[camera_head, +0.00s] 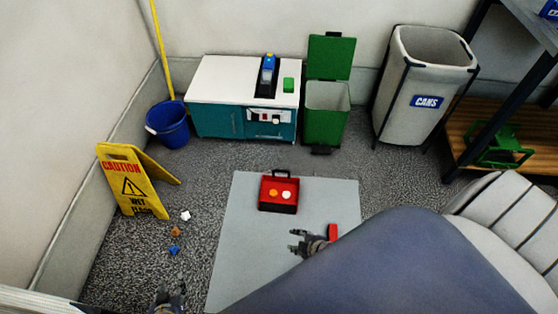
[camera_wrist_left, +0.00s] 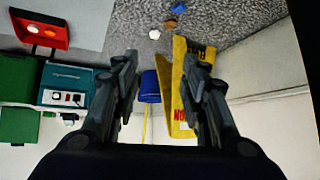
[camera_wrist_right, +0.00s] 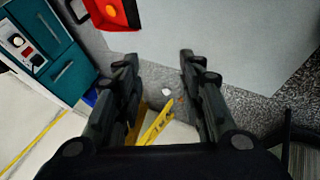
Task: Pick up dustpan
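A red, open-topped tray with a black handle (camera_head: 278,207), which looks like the dustpan, lies on the grey mat. An orange ball (camera_head: 273,194) and a white ball (camera_head: 286,195) sit in it. The tray also shows in the left wrist view (camera_wrist_left: 58,38) and, cut off, in the right wrist view (camera_wrist_right: 122,20). My right gripper (camera_head: 297,241) is open and empty over the mat, nearer than the tray and apart from it. A small red object (camera_head: 333,231) shows right beside it; I cannot tell what it is. My left gripper (camera_head: 168,292) is open and empty at the lower left (camera_wrist_left: 161,57).
Small white, brown and blue pieces (camera_head: 175,250) lie on the carpet at left. A yellow caution sign (camera_head: 128,180), blue bucket (camera_head: 167,125), teal cabinet (camera_head: 215,122), green bin (camera_head: 326,125) and grey bin (camera_head: 400,110) stand behind. The mat (camera_head: 240,230) is mostly clear.

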